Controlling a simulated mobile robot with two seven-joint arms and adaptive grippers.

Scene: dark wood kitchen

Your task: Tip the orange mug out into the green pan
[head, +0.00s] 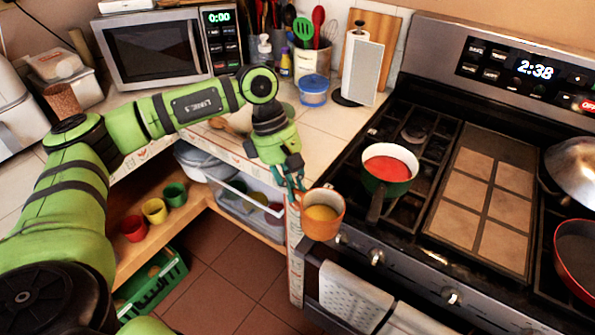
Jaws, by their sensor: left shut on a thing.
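The orange mug (322,226) is upright in the air in front of the stove's left front edge, with something yellow inside it. My left gripper (294,188) is shut on the mug at its left side. The green pan (388,182) sits on the stove's left burners, to the right of and beyond the mug. The pan holds something red, and its dark handle points toward the front. The mug is apart from the pan. My right gripper is not in view.
The stove (430,215) has knobs along its front and a towel (352,298) hanging below. A red-rimmed pan (575,255) and a metal lid (575,170) are at the right. A paper towel holder (361,70) and a blue container (313,91) stand on the counter behind.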

